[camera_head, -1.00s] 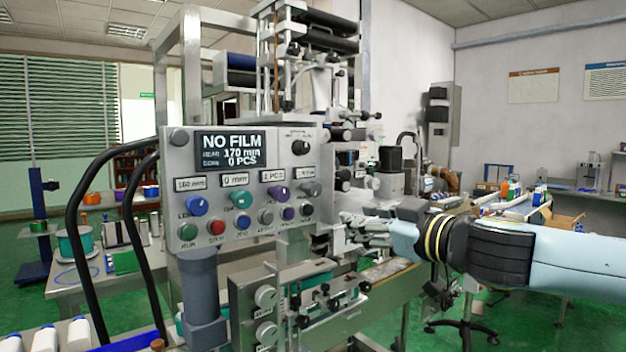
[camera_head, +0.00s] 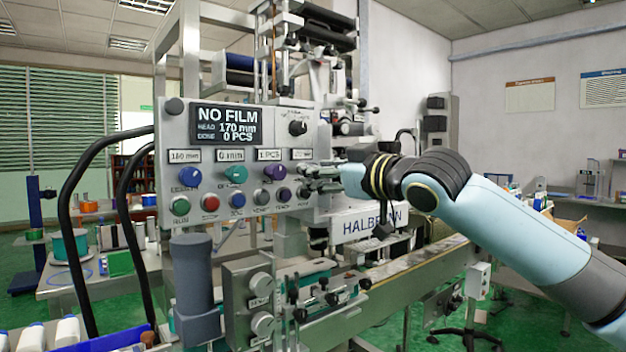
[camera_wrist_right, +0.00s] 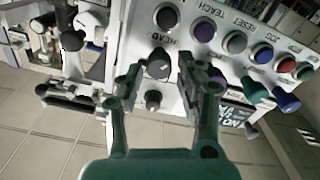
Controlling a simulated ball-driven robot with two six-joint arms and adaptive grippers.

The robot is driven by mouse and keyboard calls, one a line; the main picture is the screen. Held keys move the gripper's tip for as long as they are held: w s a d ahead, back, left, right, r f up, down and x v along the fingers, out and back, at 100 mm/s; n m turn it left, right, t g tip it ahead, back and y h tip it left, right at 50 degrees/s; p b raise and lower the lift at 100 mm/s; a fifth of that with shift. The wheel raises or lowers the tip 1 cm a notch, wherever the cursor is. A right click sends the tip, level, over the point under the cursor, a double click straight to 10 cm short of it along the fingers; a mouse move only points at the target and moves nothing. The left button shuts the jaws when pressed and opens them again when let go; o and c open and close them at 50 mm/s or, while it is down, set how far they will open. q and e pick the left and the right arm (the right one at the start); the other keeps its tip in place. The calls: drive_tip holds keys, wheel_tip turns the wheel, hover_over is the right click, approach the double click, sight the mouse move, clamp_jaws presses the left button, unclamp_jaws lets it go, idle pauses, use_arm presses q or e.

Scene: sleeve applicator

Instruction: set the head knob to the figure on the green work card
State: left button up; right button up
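The grey control panel (camera_head: 235,190) stands on the machine; its display (camera_head: 226,125) reads NO FILM, HEAD 170 mm, 0 PCS. My right gripper (camera_head: 312,182) is at the panel's right edge and covers the head knob in the head view. In the right wrist view the dark head knob (camera_wrist_right: 158,65), beside the upside-down HEAD label, lies between the fingertips of my open right gripper (camera_wrist_right: 160,74). I cannot tell whether they touch it. My left gripper is not in view. I cannot make out a green work card.
Blue (camera_head: 190,177), teal (camera_head: 236,174) and purple (camera_head: 275,172) knobs sit above a row of push buttons (camera_head: 237,201). A black knob (camera_head: 297,128) is beside the display. Black hoses (camera_head: 65,215) loop at the panel's left. The conveyor (camera_head: 400,268) runs below my right arm.

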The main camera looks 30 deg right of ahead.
drive_tip(key=shift+w, duration=1.3)
clamp_jaws()
